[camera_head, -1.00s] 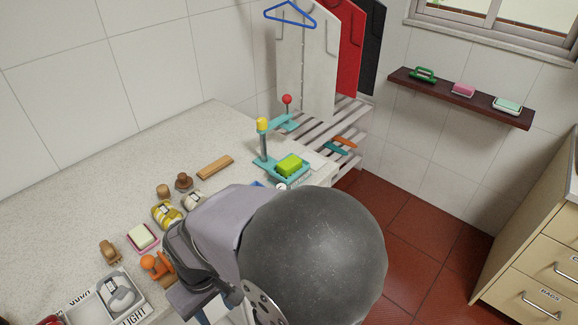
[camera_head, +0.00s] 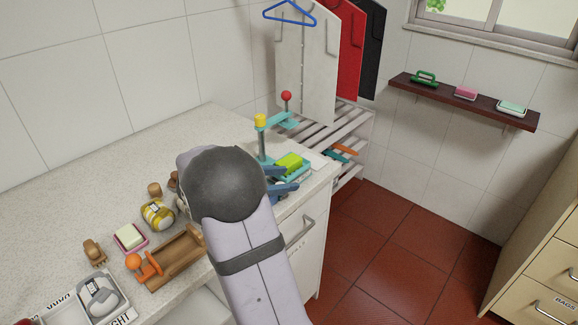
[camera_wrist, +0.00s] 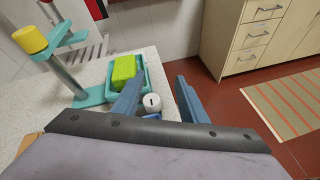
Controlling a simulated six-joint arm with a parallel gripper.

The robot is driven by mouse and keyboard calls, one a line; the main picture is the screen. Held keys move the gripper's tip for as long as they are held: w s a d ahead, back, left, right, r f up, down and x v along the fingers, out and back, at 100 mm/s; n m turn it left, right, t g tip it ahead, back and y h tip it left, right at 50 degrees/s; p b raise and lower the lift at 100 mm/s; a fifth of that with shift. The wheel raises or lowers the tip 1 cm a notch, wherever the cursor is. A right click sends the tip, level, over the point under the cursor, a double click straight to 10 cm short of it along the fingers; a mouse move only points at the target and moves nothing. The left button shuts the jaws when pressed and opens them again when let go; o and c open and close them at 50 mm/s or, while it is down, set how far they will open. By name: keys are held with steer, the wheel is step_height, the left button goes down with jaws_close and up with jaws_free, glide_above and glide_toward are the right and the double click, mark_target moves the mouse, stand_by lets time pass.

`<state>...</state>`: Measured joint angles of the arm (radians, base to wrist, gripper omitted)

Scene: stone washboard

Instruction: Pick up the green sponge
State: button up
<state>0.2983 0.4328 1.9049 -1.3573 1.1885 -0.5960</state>
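The bright green sponge (camera_head: 289,161) sits in a teal tray (camera_head: 303,172) at the right end of the counter. In the wrist view the sponge (camera_wrist: 124,69) is ahead and left, in the tray (camera_wrist: 143,72). My gripper (camera_head: 291,180) is just in front of the tray, at the counter's right edge. In the wrist view its two blue fingers (camera_wrist: 160,80) are spread apart with nothing between their tips. The left finger overlaps the sponge's near corner in the picture; I cannot tell whether they touch.
A teal stand with a yellow-topped post (camera_head: 261,138) rises just left of the sponge. A small white round object (camera_wrist: 151,102) lies near the left finger. Brushes and soap, including a yellow-banded object (camera_head: 157,215), crowd the counter's left part. A wall shelf (camera_head: 455,99) is at right.

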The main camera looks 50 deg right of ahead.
mark_target(284, 163)
steer(key=w+n+p, duration=0.1)
steer(key=w+r+n+p, duration=0.1)
steer(key=w, duration=0.1)
steer(key=w+a+n+p, duration=0.1)
steer(key=w+p, duration=0.1)
steer(key=shift+w+r+n+t+h, duration=0.25)
steer(key=shift+r+n+t+h, duration=0.05)
steer(key=shift+r+t, duration=0.1)
steer(key=shift+w+a+f+n, duration=0.25)
steer(key=shift+w+f+n, duration=0.05)
steer(key=shift+w, duration=0.15)
steer(key=shift+p+x, duration=0.55)
steer(key=shift+x, duration=0.5)
steer(key=shift+d, duration=0.35)
steer(key=p+x, duration=0.2)
steer(key=x, duration=0.1)
steer(key=shift+d+r, duration=0.15)
steer(key=shift+r, duration=0.05)
steer(key=shift+d+f, duration=0.35)
steer(key=shift+d, duration=0.3)
steer(key=c, duration=0.8)
steer(key=shift+o, duration=0.2)
